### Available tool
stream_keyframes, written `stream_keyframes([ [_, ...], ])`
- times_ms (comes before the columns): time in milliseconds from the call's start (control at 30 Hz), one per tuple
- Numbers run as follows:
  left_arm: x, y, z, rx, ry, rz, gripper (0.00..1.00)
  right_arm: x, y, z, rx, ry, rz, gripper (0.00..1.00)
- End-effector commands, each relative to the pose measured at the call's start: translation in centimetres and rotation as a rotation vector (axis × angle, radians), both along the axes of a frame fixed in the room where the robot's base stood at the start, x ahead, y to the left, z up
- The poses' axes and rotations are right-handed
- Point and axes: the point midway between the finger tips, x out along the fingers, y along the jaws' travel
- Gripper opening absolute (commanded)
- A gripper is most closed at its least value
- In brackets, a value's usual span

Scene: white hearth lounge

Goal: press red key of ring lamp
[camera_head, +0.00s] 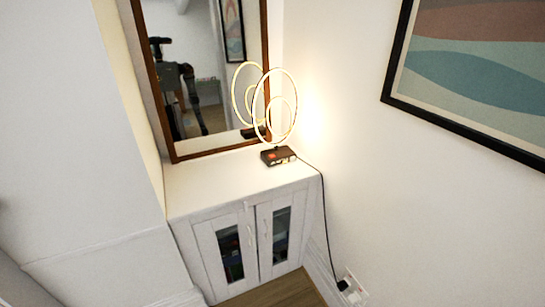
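The ring lamp (277,154) stands upright on top of a white cabinet, close to the mirror and the right-hand wall. It has a dark box base and thin glowing rings (296,104) above it. A small red spot, which looks like the red key (271,157), shows on the front of the base. Other small pale marks lie beside it, too small to tell. Neither of my grippers is in the view directly; a dark robot shape shows only in the mirror.
The white cabinet (215,188) has two glass-paned doors and a clear top left of the lamp. A brown-framed mirror (159,95) stands behind. A black cord runs to a wall socket (353,288). A framed picture (480,60) hangs on the right wall.

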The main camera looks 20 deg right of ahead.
Motion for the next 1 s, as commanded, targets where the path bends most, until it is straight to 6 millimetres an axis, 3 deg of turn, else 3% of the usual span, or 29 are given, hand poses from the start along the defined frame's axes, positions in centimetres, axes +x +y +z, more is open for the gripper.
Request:
stream_keyframes([
  [33,-0.01,0.0,0.0,0.0,0.0,0.0,0.4,0.0,0.0,0.0,0.0,0.0,0.0,0.35],
  [300,-0.04,0.0,0.0,0.0,0.001,0.0,0.4,-0.01,-0.01,0.0,0.0,0.0,0.0,0.0],
  [1000,-0.05,0.02,0.0,0.0,0.001,0.0,0.4,0.0,-0.03,0.0,0.0,0.0,0.0,0.0],
])
